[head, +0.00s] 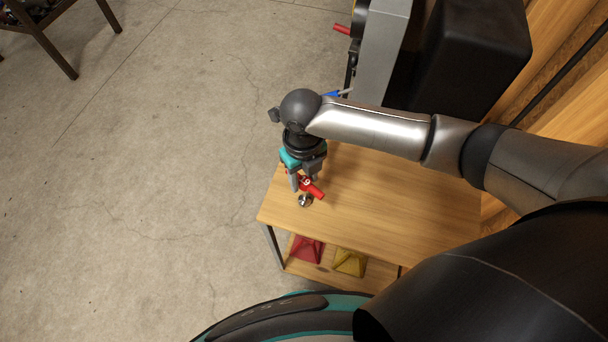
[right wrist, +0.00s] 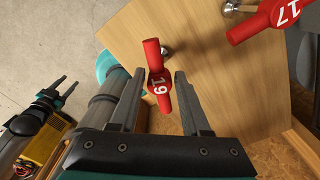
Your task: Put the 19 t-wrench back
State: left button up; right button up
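The 19 t-wrench, with a red handle marked 19 (right wrist: 159,86), lies between the two fingers of my right gripper (right wrist: 161,74) in the right wrist view. A narrow gap shows on either side of its hub, so the gripper looks open around it. In the head view my right gripper (head: 305,178) is over the wooden table's left part, with the red handle (head: 315,191) at its fingertips. The chrome socket end (head: 305,201) shows just below the handle; the shaft is mostly hidden. My left gripper (right wrist: 57,92) is open and empty at the left of the wrist view.
The wooden table (head: 400,205) is largely bare. A red t-wrench marked 17 (right wrist: 275,16) shows at the wrist view's upper right. A grey cabinet (head: 383,55) and a black box (head: 468,55) stand behind the table. Red (head: 306,250) and yellow (head: 349,262) pieces lie on the lower shelf.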

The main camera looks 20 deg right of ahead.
jog(key=shift+o, duration=1.2)
jog(key=shift+r, duration=0.15)
notch_tip(320, 180, up, 12)
jog(key=p, duration=0.1)
jog(key=shift+w+p, duration=0.2)
jog(key=shift+p, duration=0.2)
